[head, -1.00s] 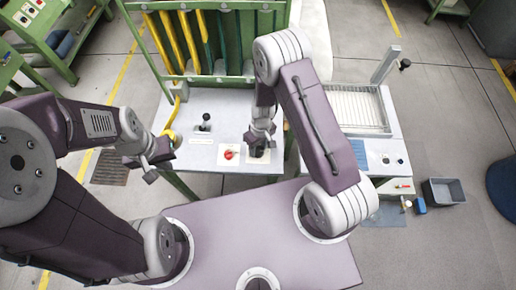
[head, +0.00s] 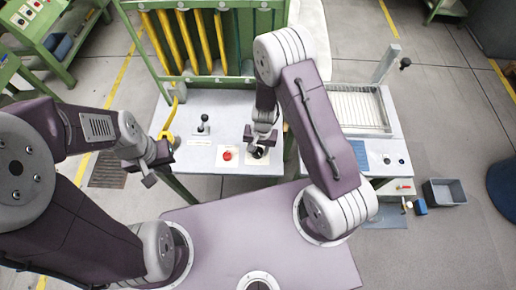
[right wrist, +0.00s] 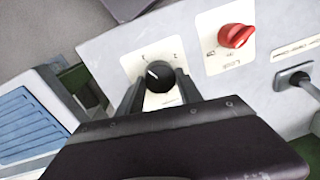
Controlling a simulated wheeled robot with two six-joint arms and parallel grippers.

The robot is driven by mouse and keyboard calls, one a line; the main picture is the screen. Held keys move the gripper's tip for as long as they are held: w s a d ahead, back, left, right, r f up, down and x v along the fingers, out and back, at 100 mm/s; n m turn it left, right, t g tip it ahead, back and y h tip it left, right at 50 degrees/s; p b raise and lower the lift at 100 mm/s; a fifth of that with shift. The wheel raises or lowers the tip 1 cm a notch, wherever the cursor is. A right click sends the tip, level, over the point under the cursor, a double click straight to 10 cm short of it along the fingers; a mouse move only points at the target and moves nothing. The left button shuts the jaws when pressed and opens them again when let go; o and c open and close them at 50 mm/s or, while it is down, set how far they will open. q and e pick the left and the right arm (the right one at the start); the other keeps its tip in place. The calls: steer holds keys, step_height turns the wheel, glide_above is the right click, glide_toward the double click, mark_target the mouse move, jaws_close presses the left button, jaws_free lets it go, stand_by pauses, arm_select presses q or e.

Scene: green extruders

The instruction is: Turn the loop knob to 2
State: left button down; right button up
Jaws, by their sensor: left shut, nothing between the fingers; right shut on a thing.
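The black round knob (right wrist: 160,84) sits on a pale plate (right wrist: 131,65) with small markings, one looking like a 2 at its upper right. Its white pointer line points up and left in the right wrist view, away from that marking. My right gripper (head: 259,147) is shut on the knob, with one dark finger on each side in the right wrist view (right wrist: 156,92). In the head view the black knob (head: 257,153) is partly covered by this gripper. My left gripper (head: 160,165) is shut and empty, left of the panel.
A red knob (head: 228,155) on its own plate is beside the black knob; it also shows in the right wrist view (right wrist: 236,36). A black lever (head: 203,124) stands behind them. A green frame (head: 237,40) with yellow bars rises at the back. A wire tray (head: 352,106) is at right.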

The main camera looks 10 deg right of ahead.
mark_target(260, 150)
steer(key=shift+w+r+m, duration=0.1)
steer(key=shift+w+m, duration=0.1)
steer(key=shift+m, duration=0.5)
steer(key=o, duration=1.4)
steer(key=shift+c, duration=0.2)
steer(key=shift+s, duration=0.1)
step_height(260, 150, up, 9)
steer(key=p, duration=0.5)
steer(key=shift+s+d, duration=0.15)
steer(key=shift+d, duration=0.15)
